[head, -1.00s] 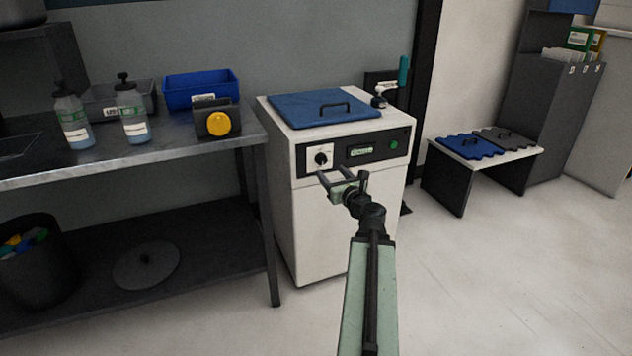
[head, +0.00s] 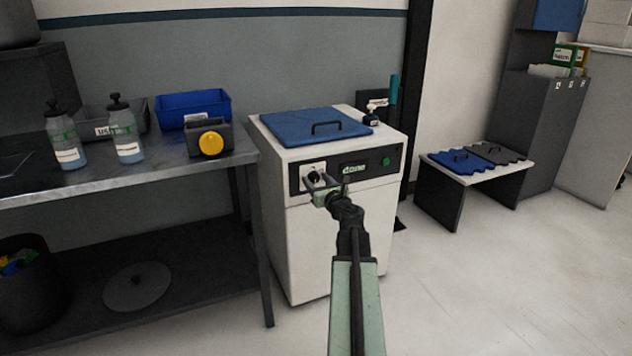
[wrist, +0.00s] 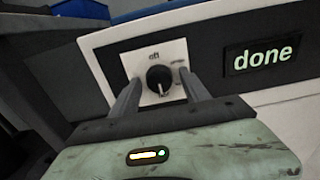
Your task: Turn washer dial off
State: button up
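The white washer (head: 330,235) stands in the middle of the head view with a dark front control panel. Its black dial (wrist: 159,79) sits on a white plate in the wrist view, with "off" printed above it. The dial's white pointer mark points down, away from "off". A display (wrist: 262,55) beside it reads "done". My gripper (wrist: 153,88) is open, its two fingers on either side of the dial; I cannot tell whether they touch it. In the head view my gripper (head: 318,180) partly covers the dial.
A blue lid (head: 315,126) lies on the washer's top. A low bench (head: 475,172) is at right. Floor in front is clear.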

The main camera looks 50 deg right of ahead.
grip_shut()
